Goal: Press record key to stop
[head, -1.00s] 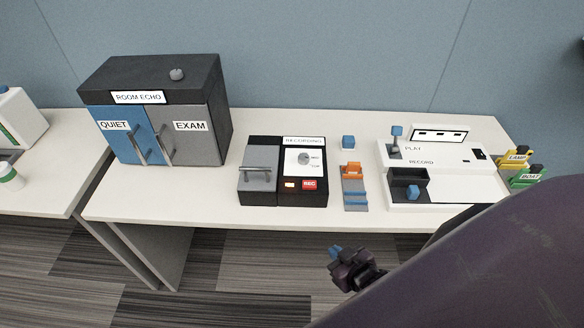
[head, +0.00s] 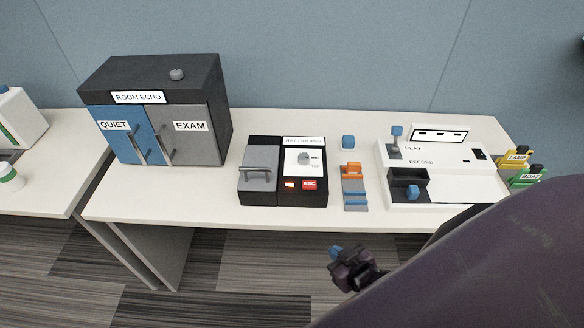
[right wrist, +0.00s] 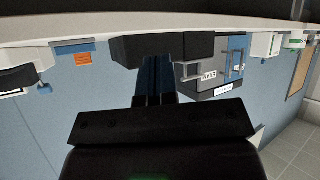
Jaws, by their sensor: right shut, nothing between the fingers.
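The black recording unit (head: 318,197) stands on the white table, with a RECORDING label, a white dial panel (head: 304,163) and a red REC key (head: 309,185). A lit amber lamp (head: 289,185) sits left of the key. A white station marked PLAY and RECORD (head: 455,163) stands to the right, with a blue-topped lever and a blue knob (head: 413,192) in a black recess. My right gripper (head: 335,252) is shut and empty, in front of and below the table's front edge. In the right wrist view its blue fingers (right wrist: 155,80) point at the black unit. My left gripper is out of view.
A ROOM ECHO cabinet (head: 220,90) with QUIET and EXAM doors stands at the left. Yellow LAMP and green BOAT tags (head: 526,177) are at the far right.

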